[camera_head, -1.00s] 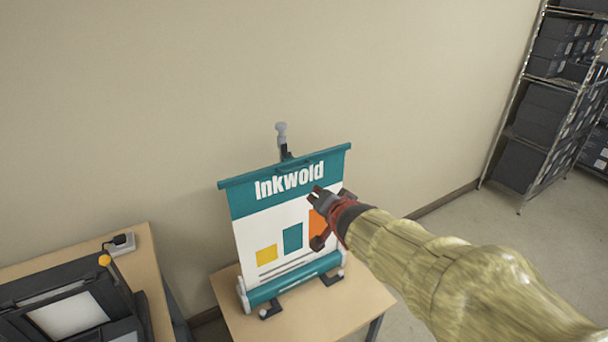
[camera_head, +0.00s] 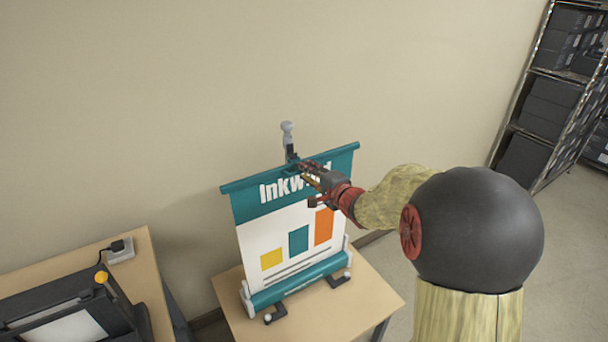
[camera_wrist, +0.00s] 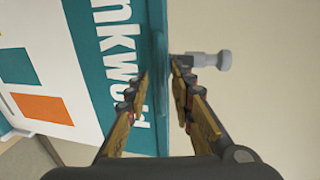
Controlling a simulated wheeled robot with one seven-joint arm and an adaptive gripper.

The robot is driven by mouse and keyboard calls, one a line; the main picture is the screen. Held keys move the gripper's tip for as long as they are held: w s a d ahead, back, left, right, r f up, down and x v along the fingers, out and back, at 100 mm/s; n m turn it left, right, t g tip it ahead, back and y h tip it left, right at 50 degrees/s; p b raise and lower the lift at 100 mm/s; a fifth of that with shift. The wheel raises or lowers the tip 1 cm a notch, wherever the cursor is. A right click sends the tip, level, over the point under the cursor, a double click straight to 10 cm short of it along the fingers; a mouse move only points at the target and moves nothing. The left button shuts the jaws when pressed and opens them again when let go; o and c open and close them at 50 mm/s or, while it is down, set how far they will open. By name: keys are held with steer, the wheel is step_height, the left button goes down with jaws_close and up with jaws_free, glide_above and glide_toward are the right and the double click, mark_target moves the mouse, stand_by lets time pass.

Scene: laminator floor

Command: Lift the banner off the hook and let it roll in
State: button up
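The teal and white "Inkwold" banner (camera_head: 275,230) is pulled up out of its base (camera_head: 300,283) and stands upright on a small table. Its teal top rail (camera_head: 240,183) is up at the hook post (camera_head: 291,152), which has a grey knob. My gripper (camera_head: 305,172) is at the middle of the rail and covers part of the lettering. In the wrist view the open fingers (camera_wrist: 160,73) lie on either side of the rail (camera_wrist: 157,25), with gaps visible. The grey knob (camera_wrist: 210,60) shows just beyond the right finger. The contact between hook and rail is hidden.
The small table (camera_head: 375,290) has some bare top right of the base. A dark machine (camera_head: 65,310) with an orange-knobbed lever stands on a desk at lower left. A plain wall is behind the banner. Metal shelving (camera_head: 545,110) with dark boxes is at right.

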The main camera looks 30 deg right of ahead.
steer(key=shift+x, duration=0.9)
steer(key=shift+c, duration=1.4)
jaws_close()
